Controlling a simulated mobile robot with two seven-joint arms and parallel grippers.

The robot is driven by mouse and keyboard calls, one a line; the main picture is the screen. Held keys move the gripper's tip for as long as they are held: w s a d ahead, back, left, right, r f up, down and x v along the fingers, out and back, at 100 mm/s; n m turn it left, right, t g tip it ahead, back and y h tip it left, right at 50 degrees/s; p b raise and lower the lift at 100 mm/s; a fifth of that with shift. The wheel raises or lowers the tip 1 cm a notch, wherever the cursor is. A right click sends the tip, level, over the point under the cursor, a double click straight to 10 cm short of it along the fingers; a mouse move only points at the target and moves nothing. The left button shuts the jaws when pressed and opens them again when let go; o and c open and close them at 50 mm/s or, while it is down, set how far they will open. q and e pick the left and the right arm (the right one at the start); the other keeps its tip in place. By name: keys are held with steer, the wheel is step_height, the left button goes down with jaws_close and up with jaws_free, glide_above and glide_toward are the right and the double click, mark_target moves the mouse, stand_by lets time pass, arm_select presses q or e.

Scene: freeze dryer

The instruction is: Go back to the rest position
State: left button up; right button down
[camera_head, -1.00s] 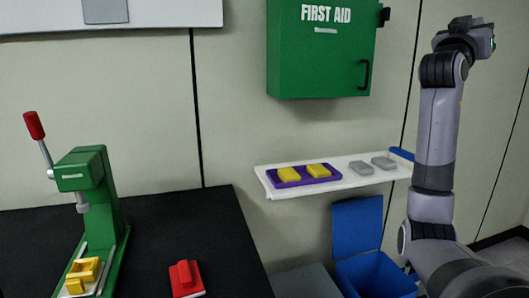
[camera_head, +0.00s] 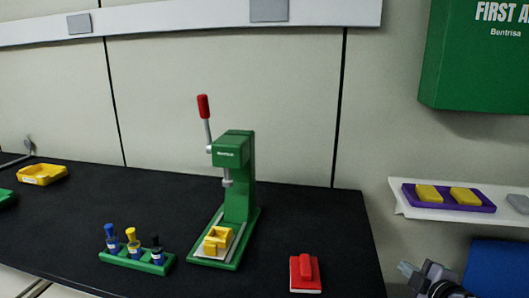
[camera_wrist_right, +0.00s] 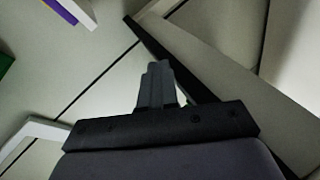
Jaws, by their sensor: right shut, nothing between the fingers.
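My right gripper (camera_head: 415,272) shows at the lower right of the head view, beside the right end of the black table and below the white shelf. In the right wrist view its two fingers (camera_wrist_right: 156,84) are together with nothing between them, and the wall lies beyond. It touches no object. My left gripper is in neither view.
A green press (camera_head: 238,190) with a red-handled lever stands on the black table (camera_head: 330,225). Nearby are a green vial rack (camera_head: 135,262), a red block (camera_head: 305,273) and a yellow tray (camera_head: 42,174). A white shelf (camera_head: 440,212) holds a purple tray (camera_head: 484,206) under the green first aid box (camera_head: 470,60).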

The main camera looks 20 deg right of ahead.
steer(key=s+a+f+g+y, duration=0.25)
steer(key=s+a+f, duration=0.25)
steer(key=s+f, duration=0.35)
steer(key=s+a+f+g+y, duration=0.25)
steer(key=s+a+f, duration=0.25)
steer(key=s+f, duration=0.3)
steer(key=a+m+t+p, duration=0.1)
steer(key=a+m, duration=0.7)
steer(key=a, duration=0.8)
steer(key=shift+s+a+p, duration=0.2)
steer(key=shift+a+p, duration=0.1)
steer(key=shift+p, duration=0.6)
steer(key=shift+r, duration=0.1)
